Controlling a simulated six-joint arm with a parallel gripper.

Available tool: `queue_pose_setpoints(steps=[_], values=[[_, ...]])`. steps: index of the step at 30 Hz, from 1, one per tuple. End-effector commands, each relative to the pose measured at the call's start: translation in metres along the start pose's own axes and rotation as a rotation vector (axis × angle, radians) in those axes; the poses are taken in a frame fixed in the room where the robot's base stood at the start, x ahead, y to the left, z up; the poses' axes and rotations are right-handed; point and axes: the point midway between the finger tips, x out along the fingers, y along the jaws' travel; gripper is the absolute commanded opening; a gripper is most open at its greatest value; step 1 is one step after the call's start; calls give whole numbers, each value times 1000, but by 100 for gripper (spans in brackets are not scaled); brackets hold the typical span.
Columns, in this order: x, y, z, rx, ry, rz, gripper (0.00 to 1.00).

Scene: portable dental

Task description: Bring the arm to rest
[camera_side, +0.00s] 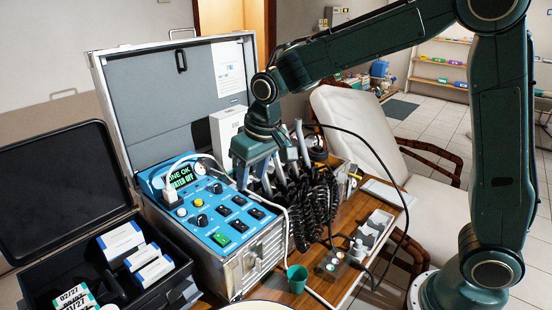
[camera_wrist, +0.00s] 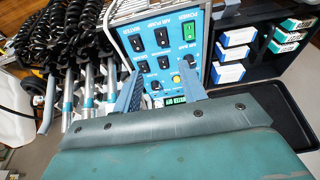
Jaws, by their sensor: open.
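My arm reaches in from the right in the side view, with my gripper (camera_side: 252,178) pointing down over the right edge of the blue control panel (camera_side: 205,215). The jaws are apart, and I see nothing held between them. In the wrist view, the two blue fingers of my gripper (camera_wrist: 160,88) stand apart in front of the panel (camera_wrist: 165,65). I cannot tell whether a finger touches the panel or the hoses beside it.
Black coiled hoses (camera_side: 310,205) and handpieces crowd right of the panel. The open case lid (camera_side: 180,85) stands behind it. A black box (camera_side: 85,275) with small cartons is at the left.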

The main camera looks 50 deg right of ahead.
Motion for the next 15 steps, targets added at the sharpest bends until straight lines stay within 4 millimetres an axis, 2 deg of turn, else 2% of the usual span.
queue_pose_setpoints(steps=[5,15], values=[[-27,12,16,3,24,-5,42],[-84,40,69,7,80,-11,42]])
